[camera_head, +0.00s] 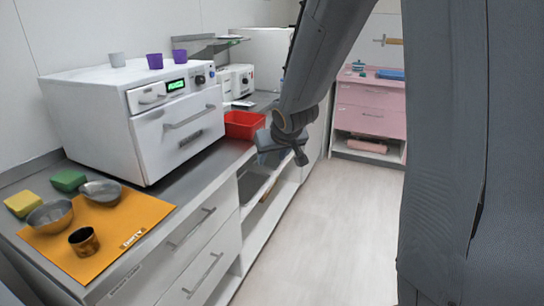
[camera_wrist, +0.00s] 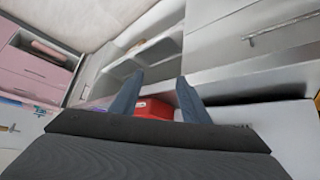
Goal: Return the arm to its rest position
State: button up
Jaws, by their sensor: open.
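My arm comes down from the top of the head view. My gripper (camera_head: 282,155) hangs in front of the counter edge, over the open shelf unit. In the wrist view my gripper (camera_wrist: 157,100) shows two dark fingers spread apart with nothing held between them. The red bin (camera_head: 243,124) stands on the counter just behind and left of the gripper. It also shows as a red bin (camera_wrist: 154,108) between the fingers in the wrist view, partly hidden by the gripper body. Whether the gripper touches anything cannot be told, but it looks clear of the bin.
A white oven (camera_head: 150,125) stands on the counter with several cups on top. An orange mat (camera_head: 130,212) holds metal bowls and a dark cup (camera_head: 84,241). A pink cabinet (camera_head: 370,108) stands at the back. The floor (camera_head: 320,230) right of the drawers is clear.

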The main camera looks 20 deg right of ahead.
jog(key=s+a+f+g, duration=0.1)
jog(key=s+f+g, duration=0.1)
jog(key=s, duration=0.7)
jog(key=s+a+f+g, duration=0.1)
jog(key=s+f+g, duration=0.1)
jog(key=s, duration=0.7)
jog(key=s+a+f+g, duration=0.2)
jog(key=s+g, duration=0.2)
jog(key=s, duration=0.5)
jog(key=shift+s+f, duration=0.2)
jog(key=shift+f, duration=0.15)
